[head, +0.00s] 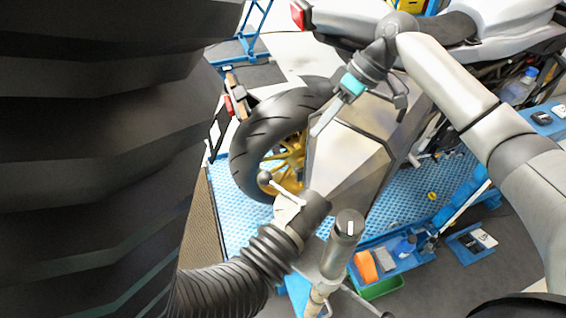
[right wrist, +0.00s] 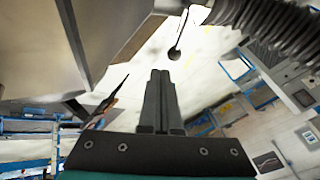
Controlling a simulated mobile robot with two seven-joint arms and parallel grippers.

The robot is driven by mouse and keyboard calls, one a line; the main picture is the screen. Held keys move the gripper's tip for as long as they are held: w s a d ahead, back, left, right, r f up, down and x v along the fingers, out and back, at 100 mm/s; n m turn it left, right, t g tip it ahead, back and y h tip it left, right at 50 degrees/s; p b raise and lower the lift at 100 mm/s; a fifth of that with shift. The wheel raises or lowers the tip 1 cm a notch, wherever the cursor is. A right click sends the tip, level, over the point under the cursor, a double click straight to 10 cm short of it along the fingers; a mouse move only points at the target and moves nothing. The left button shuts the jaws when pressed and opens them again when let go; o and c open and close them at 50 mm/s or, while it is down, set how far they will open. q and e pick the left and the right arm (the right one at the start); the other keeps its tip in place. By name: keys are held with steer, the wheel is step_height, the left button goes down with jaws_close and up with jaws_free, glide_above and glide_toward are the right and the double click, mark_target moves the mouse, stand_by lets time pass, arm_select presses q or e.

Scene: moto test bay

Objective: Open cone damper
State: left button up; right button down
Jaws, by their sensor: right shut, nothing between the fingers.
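The cone (head: 345,155) is a grey metal exhaust funnel in the middle of the head view, with a black ribbed hose (head: 265,255) at its lower end. The damper lever (head: 287,193) is a thin light rod with a black ball knob (head: 265,177), left of the cone's neck. My right gripper (head: 321,126) is shut and empty, in front of the cone's upper left part. The right wrist view shows its closed fingers (right wrist: 160,85) pointing towards the knob (right wrist: 174,54), with a gap between. The cone (right wrist: 105,35) fills the upper left there. My left gripper is not in view.
A motorcycle with a black rear tyre (head: 255,130) stands behind the cone on a blue mat (head: 235,215). A grey post (head: 347,230) stands right of the hose joint. Blue tool trays (head: 398,258) lie at lower right. A large dark ribbed shape covers the left side.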

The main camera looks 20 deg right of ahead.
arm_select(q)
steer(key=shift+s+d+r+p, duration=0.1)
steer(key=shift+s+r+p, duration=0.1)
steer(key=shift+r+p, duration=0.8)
arm_select(e)
steer(key=s+a+x, duration=0.1)
steer(key=s+x, duration=0.1)
steer(key=x, duration=1)
steer(key=shift+a, duration=0.5)
steer(key=shift+s+r, duration=0.1)
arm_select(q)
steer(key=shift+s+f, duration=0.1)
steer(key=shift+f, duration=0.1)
arm_select(e)
steer(key=shift+s+a+n+g, duration=0.1)
steer(key=shift+a+n+g, duration=0.35)
steer(key=shift+n, duration=0.35)
